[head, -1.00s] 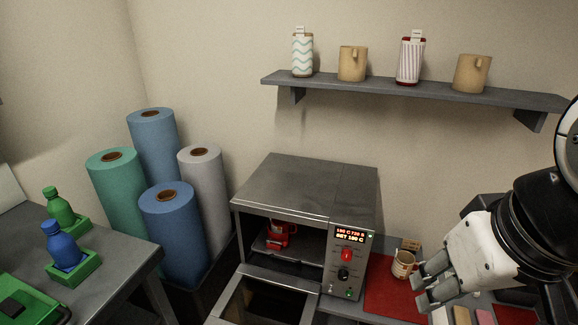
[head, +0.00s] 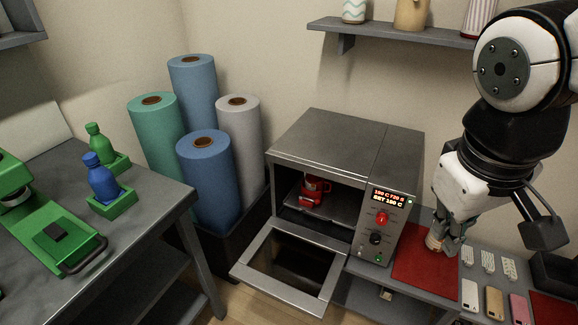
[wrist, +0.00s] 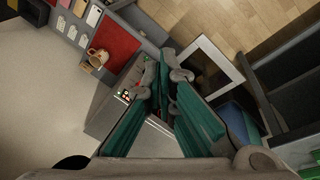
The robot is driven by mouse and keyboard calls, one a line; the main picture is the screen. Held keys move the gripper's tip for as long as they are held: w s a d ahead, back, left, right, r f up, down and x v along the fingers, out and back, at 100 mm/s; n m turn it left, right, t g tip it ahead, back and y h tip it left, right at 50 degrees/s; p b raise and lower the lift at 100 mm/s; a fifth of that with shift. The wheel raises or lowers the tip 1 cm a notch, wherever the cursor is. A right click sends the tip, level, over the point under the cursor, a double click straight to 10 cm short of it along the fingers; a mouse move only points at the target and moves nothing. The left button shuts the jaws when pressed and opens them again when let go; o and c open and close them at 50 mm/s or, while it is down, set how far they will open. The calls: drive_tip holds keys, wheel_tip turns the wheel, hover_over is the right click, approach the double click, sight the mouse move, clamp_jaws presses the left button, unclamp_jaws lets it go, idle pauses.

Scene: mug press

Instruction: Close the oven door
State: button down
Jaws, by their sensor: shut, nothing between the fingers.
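The oven (head: 345,145) is a grey metal box with a control panel on its right. Its door (head: 275,292) hangs open, folded down in front, a metal frame around a dark window. A red mug-shaped item (head: 311,192) sits inside on the tray. My gripper (head: 447,247) is right of the oven, over the red mat, shut and empty, pointing down. It partly covers a beige mug (head: 433,241); contact cannot be told. In the wrist view the teal-padded fingers (wrist: 163,75) come together in front of the oven (wrist: 125,125), with the open door (wrist: 210,65) beyond.
A red mat (head: 412,268) and several phones (head: 494,302) lie on the right counter. Tall rolls (head: 207,165) stand left of the oven. A table (head: 165,195) with bottles is at far left. Bare floor shows below the door.

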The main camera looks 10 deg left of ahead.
drive_tip(key=w+a+f+n+t+h+b, duration=0.1)
drive_tip(key=w+a+f+n+h+b, duration=0.1)
drive_tip(key=w+a+f+n+b, duration=0.45)
drive_tip(key=w+a+f+n+t+h+b, duration=0.1)
drive_tip(key=w+a+f+n+h, duration=0.2)
drive_tip(key=a+f, duration=0.7)
drive_tip(key=w+a+f+n+h+b, duration=0.2)
drive_tip(key=w+a+f+n+b, duration=0.2)
drive_tip(key=w+f, duration=0.55)
drive_tip(key=s+a+f+n+t+y+b, duration=0.1)
drive_tip(key=s+a+f+n+t+b, duration=0.3)
drive_tip(key=f, duration=0.8)
drive_tip(key=s+a+f+n+t+y+b, duration=0.1)
drive_tip(key=s+a+f+n+t+y, duration=0.15)
drive_tip(key=a+f+n, duration=0.65)
drive_tip(key=s+a+f+n+t+b, duration=0.1)
drive_tip(key=s+a+f+t+b, duration=0.25)
drive_tip(key=f, duration=1.15)
drive_tip(key=w+d+f+g+b, duration=0.15)
drive_tip(key=w+d+f, duration=0.25)
drive_tip(key=w, duration=0.4)
drive_tip(key=shift+n+t, duration=0.25)
wheel_tip(320, 180, up, 4)
drive_tip(key=shift+s+r, duration=0.1)
drive_tip(key=shift+r, duration=0.05)
